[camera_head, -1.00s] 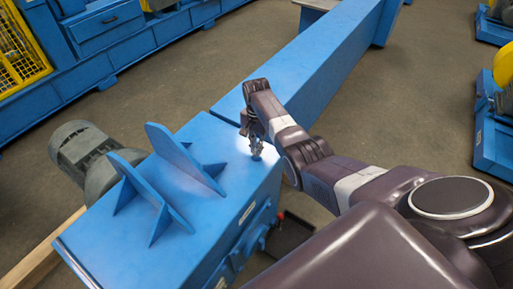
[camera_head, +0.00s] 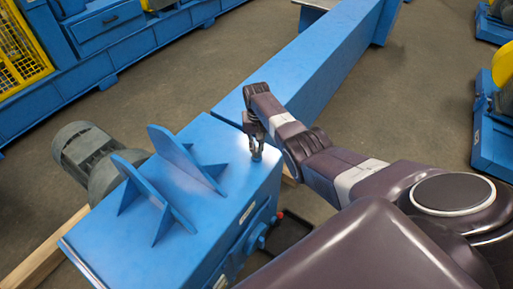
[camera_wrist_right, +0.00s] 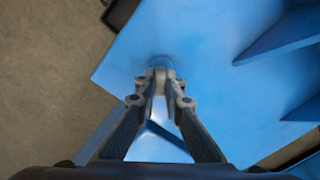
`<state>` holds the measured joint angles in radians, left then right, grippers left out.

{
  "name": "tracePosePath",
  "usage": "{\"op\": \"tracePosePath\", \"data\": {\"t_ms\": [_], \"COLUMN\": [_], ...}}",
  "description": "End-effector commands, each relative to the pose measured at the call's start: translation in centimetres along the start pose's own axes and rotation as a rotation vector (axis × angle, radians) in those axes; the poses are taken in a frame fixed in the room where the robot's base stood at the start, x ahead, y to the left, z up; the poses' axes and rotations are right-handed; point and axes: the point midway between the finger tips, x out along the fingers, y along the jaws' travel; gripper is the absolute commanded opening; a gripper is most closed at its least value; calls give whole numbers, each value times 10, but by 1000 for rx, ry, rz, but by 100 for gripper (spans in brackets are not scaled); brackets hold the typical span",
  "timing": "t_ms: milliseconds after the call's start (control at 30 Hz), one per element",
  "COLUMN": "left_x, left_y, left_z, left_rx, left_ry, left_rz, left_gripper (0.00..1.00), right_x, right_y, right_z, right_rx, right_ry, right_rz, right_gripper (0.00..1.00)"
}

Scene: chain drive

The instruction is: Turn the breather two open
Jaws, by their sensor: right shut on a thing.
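The breather (camera_head: 257,155) is a small fitting on top of the blue gearbox housing (camera_head: 225,135), near its right-hand edge. In the right wrist view the breather (camera_wrist_right: 160,62) shows as a round, blue-grey top just beyond the fingertips. My right gripper (camera_head: 256,146) points down over it. In the wrist view its fingertips (camera_wrist_right: 160,82) are close together at the breather, shut on it. The fingers hide part of the breather, and I cannot tell how far it is turned. My left gripper is not in view.
Two upright blue brackets (camera_head: 185,160) stand on the housing left of the gripper. A grey motor (camera_head: 85,145) is at the far left. A long blue beam (camera_head: 320,60) runs behind. A dark tray (camera_head: 290,235) lies beside the housing on the right.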

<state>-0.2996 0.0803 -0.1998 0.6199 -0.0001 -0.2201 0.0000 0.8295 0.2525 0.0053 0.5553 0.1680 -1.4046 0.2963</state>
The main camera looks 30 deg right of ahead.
Motion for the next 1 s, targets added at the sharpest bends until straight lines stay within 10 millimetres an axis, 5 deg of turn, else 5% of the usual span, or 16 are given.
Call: {"op": "tracePosePath", "data": {"t_ms": [1000], "left_x": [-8], "left_y": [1], "left_z": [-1], "left_rx": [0], "left_ry": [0], "left_rz": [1], "left_gripper": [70], "right_x": [-1], "right_y": [0], "right_z": [-2], "right_rx": [-966], "right_ry": [4], "right_rz": [1], "right_gripper": [0]}}
